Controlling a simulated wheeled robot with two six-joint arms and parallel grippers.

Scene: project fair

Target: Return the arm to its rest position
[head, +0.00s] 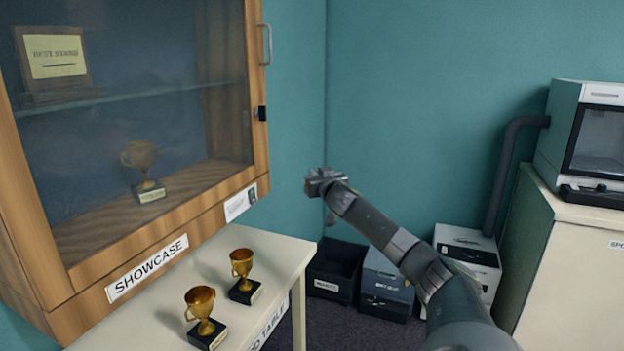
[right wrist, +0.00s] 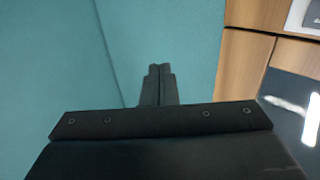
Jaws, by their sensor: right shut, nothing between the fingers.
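My right arm (head: 385,235) reaches in from the lower right of the head view, stretched toward the showcase. My right gripper (head: 312,182) is at its far end, in the air just right of the showcase's lower right corner and apart from it. The gripper is shut and empty. In the right wrist view its closed fingers (right wrist: 158,84) stand out against the teal wall. My left gripper is not in view.
The showcase (head: 262,150) has its glass door shut, with a trophy (head: 140,160) and a plaque (head: 55,55) inside. Two gold trophies (head: 241,268) (head: 203,310) stand on the white table (head: 130,325). Bins (head: 335,268), boxes (head: 470,255) and a cabinet (head: 560,250) stand right.

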